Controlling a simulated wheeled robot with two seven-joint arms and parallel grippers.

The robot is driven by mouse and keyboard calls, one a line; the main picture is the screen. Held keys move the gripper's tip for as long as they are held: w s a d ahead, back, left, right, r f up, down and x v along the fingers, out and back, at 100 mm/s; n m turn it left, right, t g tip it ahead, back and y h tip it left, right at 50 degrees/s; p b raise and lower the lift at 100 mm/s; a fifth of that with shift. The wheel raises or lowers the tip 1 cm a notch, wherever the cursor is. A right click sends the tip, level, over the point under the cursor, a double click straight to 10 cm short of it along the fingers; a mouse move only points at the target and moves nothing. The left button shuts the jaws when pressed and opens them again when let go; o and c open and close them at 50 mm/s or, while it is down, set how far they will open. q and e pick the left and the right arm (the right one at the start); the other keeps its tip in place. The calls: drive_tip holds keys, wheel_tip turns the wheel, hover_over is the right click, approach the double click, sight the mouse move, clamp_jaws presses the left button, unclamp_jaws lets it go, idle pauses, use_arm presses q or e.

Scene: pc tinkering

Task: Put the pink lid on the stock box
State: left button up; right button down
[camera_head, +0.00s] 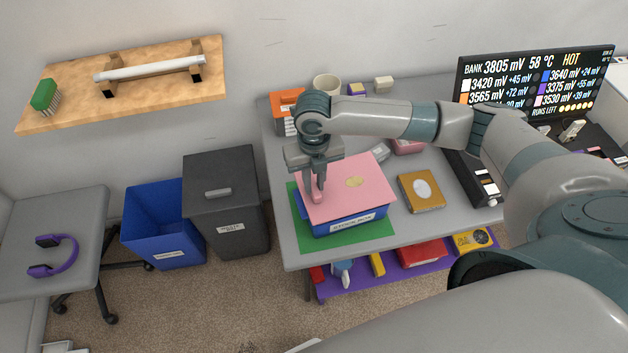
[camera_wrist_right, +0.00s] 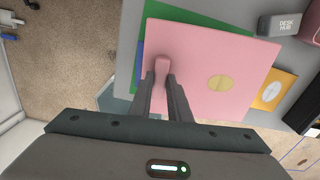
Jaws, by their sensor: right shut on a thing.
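The pink lid (camera_head: 361,184) lies over the top of the blue stock box (camera_head: 343,228), slightly turned against it; I cannot tell whether it is fully seated. The box stands on a green mat (camera_head: 381,234) at the table's near left corner. My right gripper (camera_head: 316,193) points down and is shut on the lid's pink handle, left of the lid's middle. In the right wrist view the fingers (camera_wrist_right: 162,82) close around the handle, and the lid (camera_wrist_right: 208,60) covers most of the box. My left gripper is not in view.
A yellow box with a white oval (camera_head: 421,191) lies right of the stock box on the grey table (camera_head: 295,250). A monitor (camera_head: 535,83) stands at the back right. A blue bin (camera_head: 160,223) and a dark lidded bin (camera_head: 225,200) stand left of the table.

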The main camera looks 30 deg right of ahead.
drive_tip(key=shift+f+b, duration=0.45)
drive_tip(key=shift+f, duration=0.6)
idle(0.9)
drive_tip(key=c, duration=2)
unclamp_jaws()
drive_tip(key=o, duration=0.6)
drive_tip(key=shift+r+p, duration=3.95)
drive_tip(key=shift+r, duration=0.05)
